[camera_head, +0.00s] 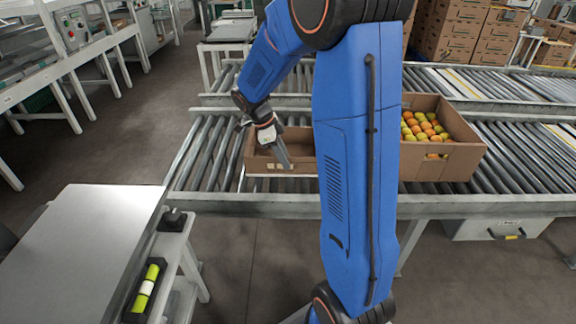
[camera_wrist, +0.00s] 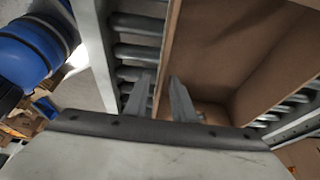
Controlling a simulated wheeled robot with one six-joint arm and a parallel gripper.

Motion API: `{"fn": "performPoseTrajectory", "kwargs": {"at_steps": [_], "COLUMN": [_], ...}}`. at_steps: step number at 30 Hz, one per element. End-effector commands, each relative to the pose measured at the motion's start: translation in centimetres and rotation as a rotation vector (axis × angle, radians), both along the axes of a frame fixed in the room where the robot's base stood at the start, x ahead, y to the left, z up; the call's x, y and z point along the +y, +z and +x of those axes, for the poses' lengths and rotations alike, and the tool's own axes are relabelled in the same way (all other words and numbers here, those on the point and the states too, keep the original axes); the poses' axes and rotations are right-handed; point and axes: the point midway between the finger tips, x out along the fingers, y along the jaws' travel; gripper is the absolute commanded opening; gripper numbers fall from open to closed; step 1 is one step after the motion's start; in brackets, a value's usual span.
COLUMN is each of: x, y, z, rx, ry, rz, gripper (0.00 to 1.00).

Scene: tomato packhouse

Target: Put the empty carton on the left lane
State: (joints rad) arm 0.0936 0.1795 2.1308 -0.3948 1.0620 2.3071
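A low brown cardboard carton (camera_head: 258,163) sits on the roller conveyor left of my arm in the head view; my arm hides its right part. In the wrist view the carton (camera_wrist: 235,55) shows bare inside where visible. My gripper (camera_head: 287,163) points down at this carton. In the wrist view my gripper's fingers (camera_wrist: 161,85) are apart, with a carton wall running between them: one finger on the roller side, one on the inner side. I cannot tell whether either finger touches the wall.
A carton of red, orange and green tomatoes (camera_head: 460,163) stands on the same conveyor to the right. Another roller lane (camera_head: 480,82) runs behind. A grey-topped table (camera_head: 85,235) stands at front left. The rollers left of the carton (camera_head: 205,150) are clear.

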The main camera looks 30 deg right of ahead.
Motion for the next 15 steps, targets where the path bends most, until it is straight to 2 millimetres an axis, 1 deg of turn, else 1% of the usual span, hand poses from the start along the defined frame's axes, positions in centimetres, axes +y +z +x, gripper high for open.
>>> {"fn": "performPoseTrajectory", "kwargs": {"at_steps": [1,3,9,15], "x": [0.4,0.8,1.9,2.5], "y": [1.1,2.4,5.5,7.1], "z": [0.3,0.6,1.3,1.7], "rx": [-0.003,-0.004,-0.002,-0.001], "ry": [0.001,0.002,0.002,0.001], "rz": [0.0,0.0,0.001,0.001], "gripper": [0.23,0.23,0.23,0.23]}}
